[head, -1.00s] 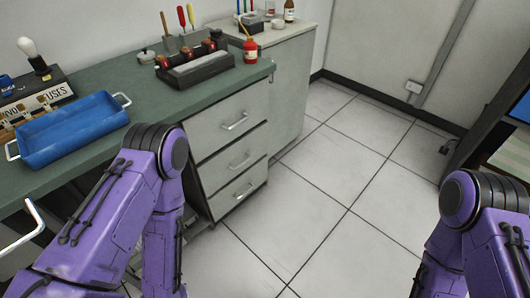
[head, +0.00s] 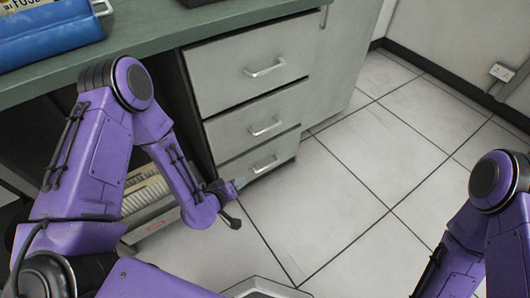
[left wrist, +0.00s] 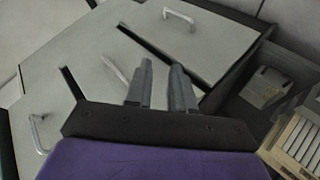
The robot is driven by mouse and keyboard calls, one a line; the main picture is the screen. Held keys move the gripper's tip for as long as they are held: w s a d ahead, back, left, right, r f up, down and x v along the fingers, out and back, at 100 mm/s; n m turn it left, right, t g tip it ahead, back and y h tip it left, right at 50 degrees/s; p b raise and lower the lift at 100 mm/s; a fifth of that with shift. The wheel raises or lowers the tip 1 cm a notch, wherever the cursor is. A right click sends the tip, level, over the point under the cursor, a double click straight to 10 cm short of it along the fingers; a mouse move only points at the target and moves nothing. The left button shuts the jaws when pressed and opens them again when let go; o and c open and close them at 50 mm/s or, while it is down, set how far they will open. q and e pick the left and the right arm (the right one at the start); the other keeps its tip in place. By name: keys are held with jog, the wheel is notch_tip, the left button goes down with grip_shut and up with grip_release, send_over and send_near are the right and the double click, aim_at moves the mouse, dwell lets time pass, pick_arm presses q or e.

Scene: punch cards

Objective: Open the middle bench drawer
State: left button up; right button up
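The bench has a stack of three grey drawers, all shut. The middle bench drawer (head: 240,125) has a silver bar handle (head: 265,127). In the left wrist view this handle (left wrist: 115,68) lies just left of the fingers, tilted in the picture. My left gripper (head: 236,202) is low in front of the drawers, below and left of the middle handle in the head view. In the left wrist view its two fingers (left wrist: 162,72) are apart with nothing between them. My right arm shows at the right edge, but its gripper is out of view.
The top drawer (head: 220,75) and bottom drawer (head: 235,172) flank the middle one. A box of cards (head: 145,190) sits under the bench behind my left arm. A blue tray (head: 50,35) stands on the green worktop (head: 150,42). The tiled floor (head: 340,190) is clear.

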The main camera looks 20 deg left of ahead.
pick_arm(q)
jog(key=w+f+t+h+b, duration=0.2)
jog(key=w+f+t+b, duration=0.25)
jog(key=w+b, duration=0.45)
jog(key=t+h+b, duration=0.3)
jog(key=t+b, duration=0.1)
jog(key=b, duration=0.4)
send_near(265, 130)
jog(key=b+x, duration=0.1)
jog(key=x, duration=0.2)
jog(key=b+x, duration=0.1)
jog(key=x, duration=0.2)
jog(key=f+b+x, duration=0.1)
jog(key=x, duration=0.2)
jog(key=shift+w+r, duration=0.1)
jog(key=shift+w, duration=0.15)
jog(key=shift+w+d+r, duration=0.2)
jog(key=shift+w, duration=0.15)
pick_arm(e)
jog(key=s+f+n+g, duration=0.2)
jog(key=s+f, duration=0.1)
jog(key=f, duration=0.8)
jog(key=s+f+n+g+y, duration=0.1)
jog(key=s+f+n+g, duration=0.1)
jog(key=f, duration=0.9)
jog(key=shift+s+d+g, duration=0.15)
jog(key=shift+s+g, duration=0.45)
jog(key=shift+s, duration=0.15)
pick_arm(q)
grip_shut()
